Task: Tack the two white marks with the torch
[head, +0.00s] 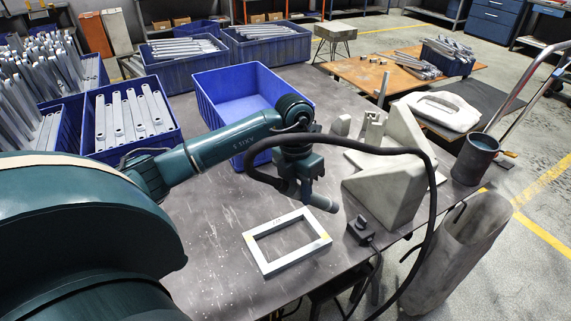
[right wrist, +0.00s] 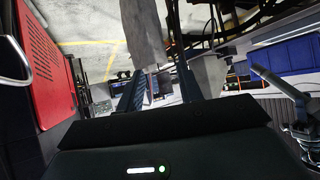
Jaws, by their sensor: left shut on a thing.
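A pale grey rectangular metal frame (head: 262,257) lies flat on the dark worktable (head: 215,285). Small yellowish patches show at its left and right corners; I cannot clearly make out white marks. My left gripper (head: 303,184) is shut on the torch (head: 322,203), above and beyond the frame's far right corner. The torch's grey nozzle points down to the right, apart from the frame. Its black hose loops right and down past the table edge. My right gripper (right wrist: 160,72) shows only in the right wrist view, with its two dark fingers apart and nothing visibly held.
An empty blue bin (head: 215,105) stands behind the arm. Bins of metal brackets (head: 95,150) fill the left. Bare tabletop surrounds the frame's left and front.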

